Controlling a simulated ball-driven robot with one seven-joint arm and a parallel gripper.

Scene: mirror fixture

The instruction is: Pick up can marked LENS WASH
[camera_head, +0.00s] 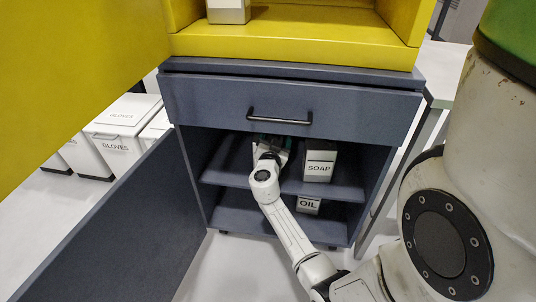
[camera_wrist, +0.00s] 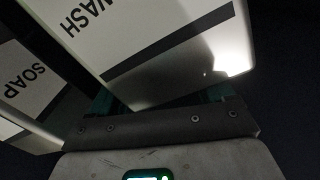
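A white can with a dark stripe, its visible label reading WASH (camera_wrist: 150,35), fills the upper middle of the wrist view. The rest of its label is cut off. My gripper (camera_wrist: 165,98) is right at this can, its teal fingers partly hidden behind the can's near end. I cannot tell whether they are closed on it. In the head view my gripper (camera_head: 271,146) reaches into the open cabinet above the upper shelf, and my arm hides most of the can there.
The SOAP container (camera_head: 319,163) stands right of my gripper on the upper shelf (camera_head: 345,188); it also shows at left in the wrist view (camera_wrist: 35,85). The OIL container (camera_head: 308,205) is on the shelf below. A drawer (camera_head: 290,103) is overhead; the open door (camera_head: 125,225) is at left.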

